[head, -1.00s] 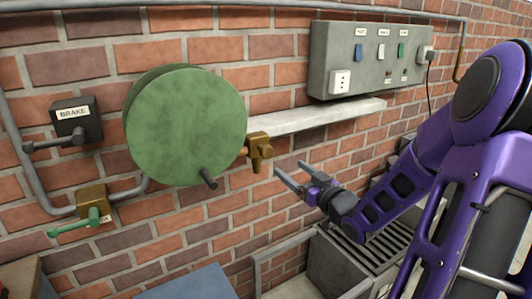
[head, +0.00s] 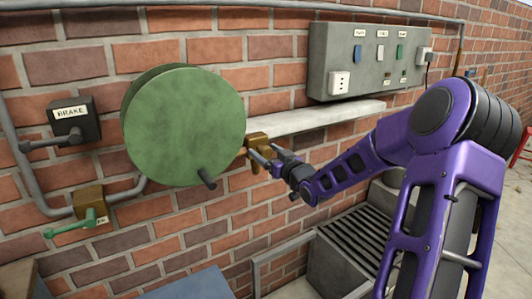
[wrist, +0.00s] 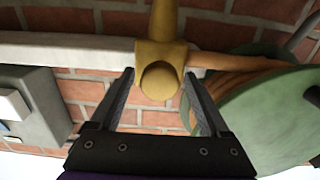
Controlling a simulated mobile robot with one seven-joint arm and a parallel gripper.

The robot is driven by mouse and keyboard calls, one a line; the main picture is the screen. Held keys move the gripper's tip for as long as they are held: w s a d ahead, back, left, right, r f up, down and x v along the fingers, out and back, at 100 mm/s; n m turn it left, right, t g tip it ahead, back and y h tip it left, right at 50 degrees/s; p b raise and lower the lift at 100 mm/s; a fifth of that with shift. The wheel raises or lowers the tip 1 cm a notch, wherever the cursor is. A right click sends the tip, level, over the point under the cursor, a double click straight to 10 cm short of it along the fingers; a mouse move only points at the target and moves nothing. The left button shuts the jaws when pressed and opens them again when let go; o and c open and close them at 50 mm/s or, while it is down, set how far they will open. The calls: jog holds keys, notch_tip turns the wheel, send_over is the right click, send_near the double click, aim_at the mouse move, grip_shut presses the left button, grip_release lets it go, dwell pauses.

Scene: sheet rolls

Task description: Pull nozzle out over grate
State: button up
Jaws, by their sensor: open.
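The brass nozzle (head: 255,146) sits at the right side of the green hose reel (head: 183,125), at the left end of a pale ledge. In the wrist view the nozzle (wrist: 158,78) lies between the two open fingers of my gripper (wrist: 157,90), with a gap on each side. A brown hose (wrist: 235,62) runs from it to the reel. In the head view my gripper (head: 262,158) is at the nozzle and partly hides it. The grate (head: 360,228) tops a grey basin on the floor, below and right of the nozzle.
A grey switch panel (head: 365,62) hangs above the pale ledge (head: 315,117). A brake box (head: 73,120) and a brass valve with a green lever (head: 90,212) are on the brick wall at left. A blue surface (head: 185,284) lies below the reel.

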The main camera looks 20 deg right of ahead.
grip_shut()
jog(key=shift+d, duration=0.15)
dwell(0.4)
